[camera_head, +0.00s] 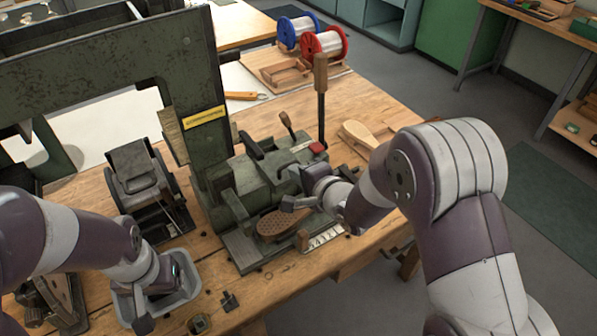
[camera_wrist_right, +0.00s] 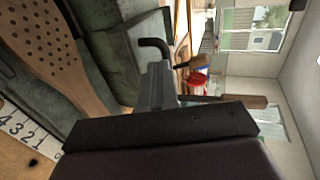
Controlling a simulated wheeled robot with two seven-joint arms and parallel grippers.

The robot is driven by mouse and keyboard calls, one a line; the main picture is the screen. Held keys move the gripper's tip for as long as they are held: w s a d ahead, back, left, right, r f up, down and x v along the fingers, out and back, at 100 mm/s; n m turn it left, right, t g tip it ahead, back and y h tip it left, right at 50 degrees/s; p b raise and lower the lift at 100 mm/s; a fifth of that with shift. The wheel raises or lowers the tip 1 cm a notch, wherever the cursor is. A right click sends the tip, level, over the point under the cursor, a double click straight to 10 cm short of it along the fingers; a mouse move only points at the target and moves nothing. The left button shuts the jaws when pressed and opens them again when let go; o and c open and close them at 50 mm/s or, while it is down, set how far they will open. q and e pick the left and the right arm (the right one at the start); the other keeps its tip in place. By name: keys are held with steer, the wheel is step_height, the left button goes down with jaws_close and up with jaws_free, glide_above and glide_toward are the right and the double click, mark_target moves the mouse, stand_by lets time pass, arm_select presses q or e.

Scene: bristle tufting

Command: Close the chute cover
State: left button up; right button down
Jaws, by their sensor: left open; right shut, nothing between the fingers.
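A dark grey chute-like unit (camera_head: 138,180) stands on the bench left of the green machine (camera_head: 265,170). A flat plate (camera_head: 131,158) on its top looks like the chute cover. It leans up at a slant; I cannot tell for sure whether it is open. My left gripper (camera_head: 148,305) is open over a grey plastic tray (camera_head: 185,262), below the chute in the picture, apart from it. My right gripper (camera_head: 291,190) is shut and empty over the machine, near a perforated wooden brush body (camera_head: 278,222). The brush body (camera_wrist_right: 50,45) also shows in the right wrist view.
A tall wooden-handled lever (camera_head: 320,90) and a red button (camera_head: 318,147) stand behind my right gripper. A wooden brush (camera_head: 362,133) lies to the right. Red (camera_head: 325,45) and blue (camera_head: 297,30) spools stand at the back.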

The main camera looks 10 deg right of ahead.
mark_target(282, 155)
steer(key=w+a, duration=0.1)
steer(key=w, duration=0.3)
steer(key=w+a, duration=0.1)
steer(key=w, duration=0.1)
steer(key=shift+w+a+p, duration=0.25)
steer(key=shift+a+p, duration=0.05)
steer(key=shift+p, duration=0.1)
steer(key=shift+r, duration=0.1)
